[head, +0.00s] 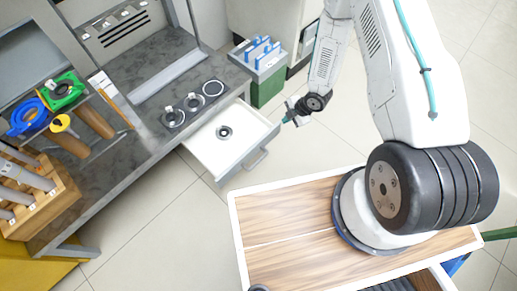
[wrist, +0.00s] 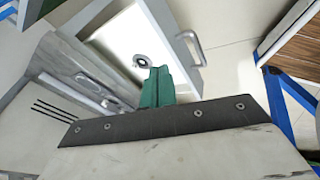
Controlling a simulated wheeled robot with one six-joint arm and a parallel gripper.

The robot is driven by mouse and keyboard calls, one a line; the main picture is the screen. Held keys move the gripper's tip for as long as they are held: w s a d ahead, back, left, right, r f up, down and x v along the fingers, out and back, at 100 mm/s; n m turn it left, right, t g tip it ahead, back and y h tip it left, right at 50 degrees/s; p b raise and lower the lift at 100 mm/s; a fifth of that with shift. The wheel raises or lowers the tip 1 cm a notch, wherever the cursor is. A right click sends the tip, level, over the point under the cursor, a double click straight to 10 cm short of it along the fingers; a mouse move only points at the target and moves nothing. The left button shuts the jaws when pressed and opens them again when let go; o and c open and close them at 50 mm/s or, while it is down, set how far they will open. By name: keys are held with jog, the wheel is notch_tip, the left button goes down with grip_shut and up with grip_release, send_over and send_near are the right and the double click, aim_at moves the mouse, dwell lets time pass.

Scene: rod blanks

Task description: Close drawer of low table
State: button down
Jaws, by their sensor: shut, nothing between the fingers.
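The low table (head: 150,75) with a dark grey top stands at the left in the head view. Its white drawer (head: 202,143) is pulled out toward the lower right, with a bar handle (head: 257,160) on its front. A dark ring (head: 224,132) lies inside; it also shows in the wrist view (wrist: 142,61). My gripper (head: 286,119) is shut and empty by the right end of the drawer front. In the wrist view its green fingers (wrist: 156,88) overlap the drawer, and the handle (wrist: 193,48) is to their right. I cannot tell whether they touch the drawer.
Three rings (head: 193,102) lie on the table top near its front edge. A green-and-grey bin (head: 265,83) with blue items stands beyond the drawer. A wooden-topped surface (head: 285,225) is under my arm. Tiled floor (head: 200,205) lies open before the drawer.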

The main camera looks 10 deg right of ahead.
jog(key=s+a+f+n+y, duration=0.25)
jog(key=s+a+f, duration=0.25)
jog(key=s+f, duration=0.35)
send_near(252, 152)
notch_tip(252, 152, down, 3)
jog(key=s, duration=0.3)
jog(key=shift+m+g, duration=0.25)
jog(key=shift+g, duration=0.05)
jog(key=w+a, duration=0.1)
jog(key=w, duration=0.1)
jog(key=w+a, duration=0.1)
jog(key=w, duration=0.1)
jog(key=shift+a+f, duration=0.35)
jog(key=shift+f, duration=0.05)
jog(key=shift+w, duration=0.1)
